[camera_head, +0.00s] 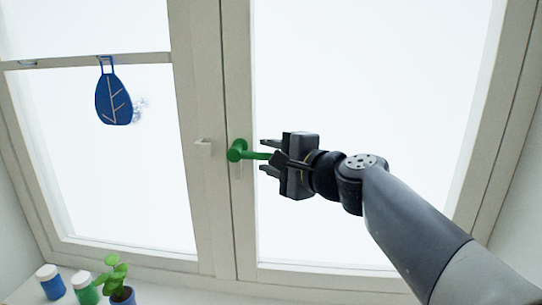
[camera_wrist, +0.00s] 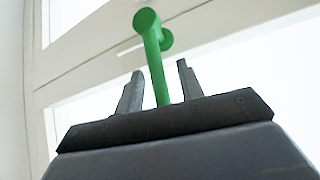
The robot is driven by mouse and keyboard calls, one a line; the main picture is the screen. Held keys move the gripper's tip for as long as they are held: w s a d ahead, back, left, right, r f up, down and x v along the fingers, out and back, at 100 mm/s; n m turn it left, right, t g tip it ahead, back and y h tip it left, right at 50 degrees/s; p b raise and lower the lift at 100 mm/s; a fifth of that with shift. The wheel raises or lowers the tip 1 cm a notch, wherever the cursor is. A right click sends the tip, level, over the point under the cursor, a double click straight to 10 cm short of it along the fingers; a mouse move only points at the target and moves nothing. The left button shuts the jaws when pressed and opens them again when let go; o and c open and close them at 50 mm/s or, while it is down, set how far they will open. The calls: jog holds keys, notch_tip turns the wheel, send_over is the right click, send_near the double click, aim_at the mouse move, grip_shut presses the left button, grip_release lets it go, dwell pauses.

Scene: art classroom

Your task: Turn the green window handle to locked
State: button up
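The green window handle (camera_head: 238,150) is on the frame between the two window panes. In the head view its lever points sideways to the right, toward my gripper (camera_head: 266,156). In the wrist view the green handle (camera_wrist: 154,55) runs down between the two fingers of my gripper (camera_wrist: 158,88). The fingers are open, with a gap on each side of the lever, and do not appear to touch it. The end of the lever is hidden behind the gripper body in the wrist view.
A blue leaf ornament (camera_head: 113,98) hangs at the left pane. A potted plant (camera_head: 117,279), a green jar (camera_head: 84,288) and a blue-and-white jar (camera_head: 51,282) stand on the sill at lower left.

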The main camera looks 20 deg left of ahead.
jog(key=shift+c, duration=0.4)
grip_shut()
jog(key=shift+f+b, duration=0.25)
jog(key=shift+b, duration=0.2)
